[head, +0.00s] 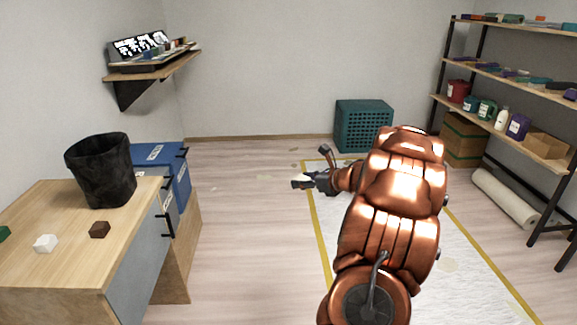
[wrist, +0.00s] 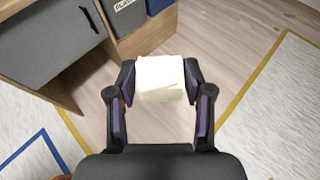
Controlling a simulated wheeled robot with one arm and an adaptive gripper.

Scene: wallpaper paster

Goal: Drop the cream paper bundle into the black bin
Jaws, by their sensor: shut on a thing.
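The cream paper bundle (wrist: 160,80) is between the fingers of my gripper (wrist: 160,84) in the wrist view. My gripper is shut on it. In the head view my gripper (head: 302,182) is held out over the floor, to the right of the desk, with a small pale part of the bundle at its tip. The black bin (head: 101,170) stands upright on the back part of the wooden desk at the left. My gripper is well apart from the bin. The inside of the bin is mostly hidden.
On the desk (head: 62,205) lie a white block (head: 45,243), a brown block (head: 100,229) and a green thing. A blue box (head: 168,160) stands behind the desk. A teal crate (head: 362,125) is at the back wall, shelves at the right. Floor between desk and arm is clear.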

